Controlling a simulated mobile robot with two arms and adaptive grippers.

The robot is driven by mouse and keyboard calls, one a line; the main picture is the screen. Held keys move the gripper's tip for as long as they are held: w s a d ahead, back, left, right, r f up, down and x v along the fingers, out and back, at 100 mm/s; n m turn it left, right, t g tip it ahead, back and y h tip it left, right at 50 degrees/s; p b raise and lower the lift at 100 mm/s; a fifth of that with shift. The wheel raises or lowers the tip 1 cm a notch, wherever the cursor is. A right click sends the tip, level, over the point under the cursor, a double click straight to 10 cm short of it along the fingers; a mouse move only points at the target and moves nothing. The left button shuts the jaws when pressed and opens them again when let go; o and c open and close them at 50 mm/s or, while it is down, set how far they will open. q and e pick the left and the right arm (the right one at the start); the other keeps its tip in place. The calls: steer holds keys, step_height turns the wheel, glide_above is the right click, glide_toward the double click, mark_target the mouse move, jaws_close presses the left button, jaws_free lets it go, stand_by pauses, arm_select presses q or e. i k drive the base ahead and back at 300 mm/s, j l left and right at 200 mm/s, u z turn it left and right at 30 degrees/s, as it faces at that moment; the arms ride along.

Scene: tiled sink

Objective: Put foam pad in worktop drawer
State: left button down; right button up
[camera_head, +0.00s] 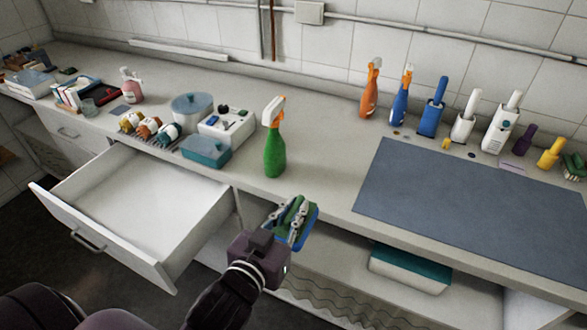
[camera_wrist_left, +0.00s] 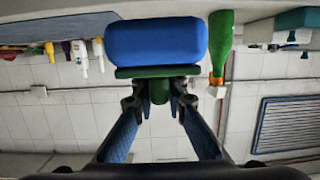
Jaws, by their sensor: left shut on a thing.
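The foam pad is a blue block with a green face, and it shows in the head view (camera_head: 309,226) and large in the left wrist view (camera_wrist_left: 155,42). My left gripper (camera_head: 291,222) is shut on the foam pad and holds it in front of the worktop edge, to the right of the open drawer. In the left wrist view, its two fingertips (camera_wrist_left: 159,102) close on the green side. The worktop drawer (camera_head: 140,197) is pulled out at the left, white and empty inside, with a handle on its front. My right gripper is not in view.
A green spray bottle (camera_head: 274,145) stands on the worktop behind my left gripper. A teal-lidded box (camera_head: 206,151) and a white organizer (camera_head: 227,125) stand behind the drawer. A grey mat (camera_head: 470,205) covers the right worktop. A teal-topped box (camera_head: 410,268) sits on the shelf below.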

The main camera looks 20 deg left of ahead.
mark_target(152, 225)
steer(key=z, duration=0.35)
steer(key=j+z, duration=0.15)
steer(key=z, duration=0.5)
steer(key=k+j+z, duration=0.4)
steer(key=j, duration=0.2)
steer(key=k+j+z, duration=0.35)
steer(key=j, duration=0.15)
steer(key=k+j+z, duration=0.4)
steer(key=k+j, duration=0.45)
steer(key=k+j+z, duration=0.1)
steer(key=k+j, duration=0.35)
steer(key=k, duration=0.25)
steer(key=k+j, duration=0.4)
steer(key=k, duration=0.15)
steer(key=z, duration=0.05)
